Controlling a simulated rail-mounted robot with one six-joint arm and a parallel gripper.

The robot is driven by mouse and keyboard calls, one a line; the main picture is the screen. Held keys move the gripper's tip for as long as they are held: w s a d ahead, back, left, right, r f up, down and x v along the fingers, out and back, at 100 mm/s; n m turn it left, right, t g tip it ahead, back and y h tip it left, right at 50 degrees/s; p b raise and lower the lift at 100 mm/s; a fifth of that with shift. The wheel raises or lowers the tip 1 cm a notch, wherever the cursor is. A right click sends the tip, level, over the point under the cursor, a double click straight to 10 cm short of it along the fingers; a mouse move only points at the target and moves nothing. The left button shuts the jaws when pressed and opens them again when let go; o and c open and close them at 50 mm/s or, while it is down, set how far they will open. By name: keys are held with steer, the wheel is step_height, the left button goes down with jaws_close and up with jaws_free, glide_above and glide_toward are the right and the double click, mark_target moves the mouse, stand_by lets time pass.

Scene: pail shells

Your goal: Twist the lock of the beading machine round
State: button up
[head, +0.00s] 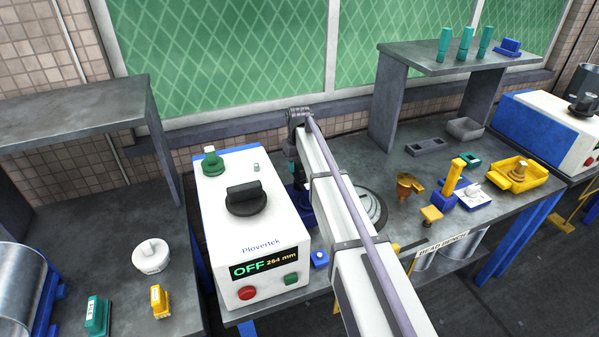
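A white machine box (252,235) lettered "Plovertek" stands left of centre, its display reading "OFF 264 mm". A black knob with a raised grip bar (247,197) sits on its sloping top. A green knob (212,163) and a small metal stud (256,167) are farther back on it. I cannot tell which part is the lock. My arm reaches away from me over the bench, just right of the box, and bends down at its far end. My gripper (292,168) is low behind the box's right side, mostly hidden by my arm, so its fingers do not show.
A red button (247,293) and a green button (291,279) are on the box's front. Round metal plates (374,208) lie partly behind my arm. Yellow and blue tools and a yellow tray (535,184) crowd the right bench. Raised shelves stand left (80,110) and right (425,55).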

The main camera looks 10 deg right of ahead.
steer(key=o, duration=0.3)
steer(key=shift+o, duration=0.2)
step_height(320, 180, up, 7)
steer(key=p, duration=0.7)
steer(key=shift+r, duration=0.15)
